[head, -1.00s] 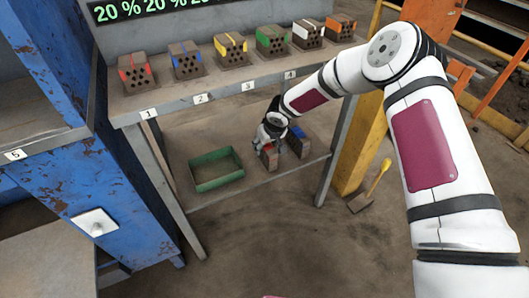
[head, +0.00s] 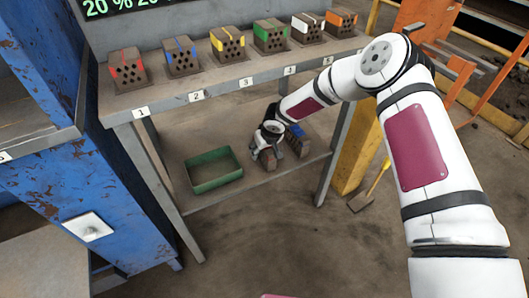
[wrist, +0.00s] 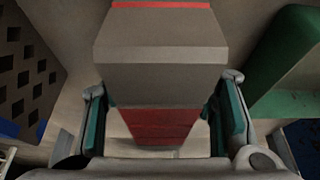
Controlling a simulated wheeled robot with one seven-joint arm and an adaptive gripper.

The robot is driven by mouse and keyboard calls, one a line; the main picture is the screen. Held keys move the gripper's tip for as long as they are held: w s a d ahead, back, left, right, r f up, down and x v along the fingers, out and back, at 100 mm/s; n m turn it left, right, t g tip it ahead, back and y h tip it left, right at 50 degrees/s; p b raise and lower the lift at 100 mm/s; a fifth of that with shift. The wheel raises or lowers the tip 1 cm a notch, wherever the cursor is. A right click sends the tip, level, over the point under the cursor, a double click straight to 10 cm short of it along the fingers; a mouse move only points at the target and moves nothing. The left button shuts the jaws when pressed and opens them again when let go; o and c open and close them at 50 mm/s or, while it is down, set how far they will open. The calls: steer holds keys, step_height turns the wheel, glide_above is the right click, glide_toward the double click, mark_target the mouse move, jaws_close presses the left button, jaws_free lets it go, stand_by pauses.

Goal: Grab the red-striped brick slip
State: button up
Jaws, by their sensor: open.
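The red-striped brick slip (wrist: 160,60) is a grey block with a red band across its top edge and a red face lower down. In the wrist view it stands between the two fingers of my gripper (wrist: 163,125). The fingers are open, one on each side of it, with narrow gaps visible low down. In the head view my gripper (head: 267,153) is over the slip on the lower shelf and hides most of it, including its red stripe.
A blue-striped brick (head: 299,141) stands close on the right of my gripper; its holes show in the wrist view (wrist: 30,75). An open green tray (head: 213,184) is on the left. Several striped hollow bricks line the upper shelf (head: 225,84) above.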

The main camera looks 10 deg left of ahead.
steer(key=shift+f+b, duration=0.2)
steer(key=shift+b, duration=0.15)
stand_by(0.4)
steer(key=c, duration=1.3)
